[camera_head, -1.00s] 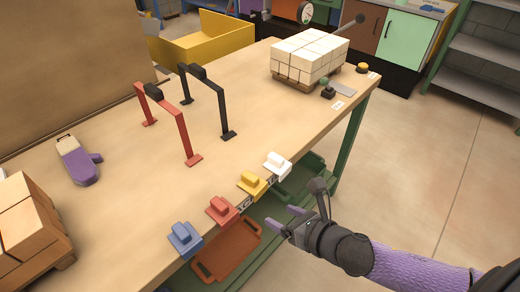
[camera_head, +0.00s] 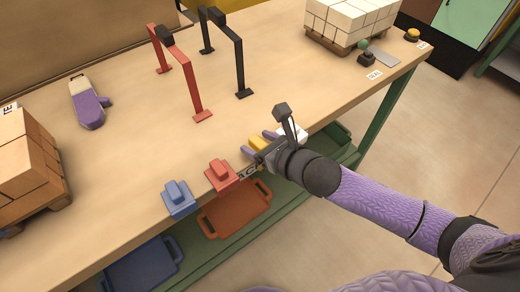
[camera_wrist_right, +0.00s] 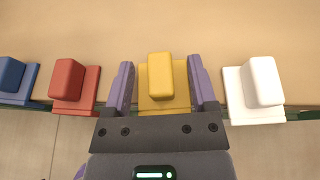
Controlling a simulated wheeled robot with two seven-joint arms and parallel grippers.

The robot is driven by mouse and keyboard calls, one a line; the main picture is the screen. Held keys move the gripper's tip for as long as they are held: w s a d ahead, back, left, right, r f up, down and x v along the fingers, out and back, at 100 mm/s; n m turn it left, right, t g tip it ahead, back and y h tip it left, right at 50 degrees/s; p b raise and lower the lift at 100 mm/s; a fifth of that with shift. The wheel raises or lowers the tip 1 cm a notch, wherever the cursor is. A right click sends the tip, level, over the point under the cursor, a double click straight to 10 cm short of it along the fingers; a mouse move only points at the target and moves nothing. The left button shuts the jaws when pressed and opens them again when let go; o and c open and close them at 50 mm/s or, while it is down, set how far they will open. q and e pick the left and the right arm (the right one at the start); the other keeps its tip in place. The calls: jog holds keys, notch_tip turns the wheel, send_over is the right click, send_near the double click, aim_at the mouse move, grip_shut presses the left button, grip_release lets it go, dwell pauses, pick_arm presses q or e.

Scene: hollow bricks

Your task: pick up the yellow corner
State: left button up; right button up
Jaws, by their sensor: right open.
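The yellow corner (camera_wrist_right: 160,76) is a small block on a flat plate at the table's front edge. In the head view the yellow corner (camera_head: 259,144) is partly hidden by my right gripper (camera_head: 258,143). In the right wrist view my right gripper (camera_wrist_right: 161,88) is open, with one purple finger on each side of the yellow block. A small gap shows on both sides of the block; whether the fingers reach down to its height I cannot tell. My left gripper is not in view.
A red corner (camera_wrist_right: 70,82) and a blue corner (camera_wrist_right: 14,78) sit left of the yellow one, a white corner (camera_wrist_right: 256,88) right. A red arch (camera_head: 186,75) and black arch (camera_head: 228,55) stand behind. Bricks on pallets stand at both table ends.

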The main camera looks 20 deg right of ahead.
grip_shut()
dwell(0.3)
